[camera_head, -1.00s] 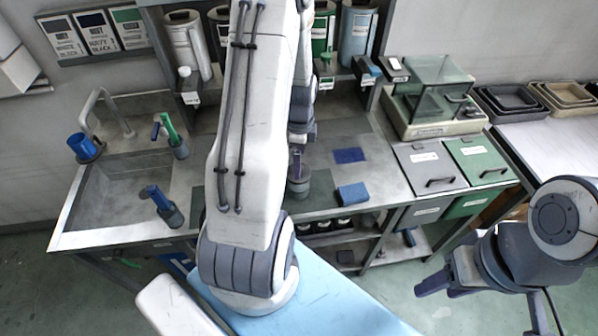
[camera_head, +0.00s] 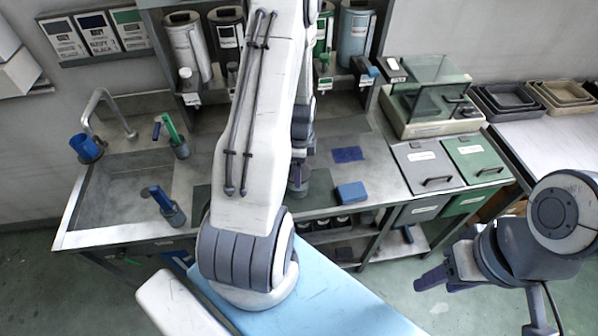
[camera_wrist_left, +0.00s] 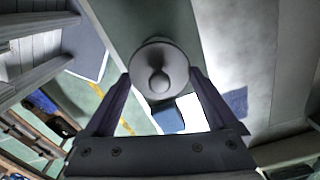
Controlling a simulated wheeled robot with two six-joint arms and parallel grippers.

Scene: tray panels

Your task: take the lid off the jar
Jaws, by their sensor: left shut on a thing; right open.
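In the left wrist view a round grey lid (camera_wrist_left: 150,56) with a small knob in its middle is seen from above. My left gripper (camera_wrist_left: 159,78) has one finger on each side of the lid and is shut on it. The jar body is hidden under the lid there, so I cannot tell whether the two touch. In the head view the left arm hides most of this spot, and the gripper (camera_head: 299,186) shows only partly over the counter. My right gripper (camera_head: 447,279) is open and empty, off the counter's front at the right.
A blue block (camera_head: 352,192) lies on the counter right of the left gripper. Two lidded bins, grey (camera_head: 424,158) and green (camera_head: 478,153), stand further right. A sink (camera_head: 125,195) with blue and green tools is at the left. Tall canisters (camera_head: 187,48) line the back.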

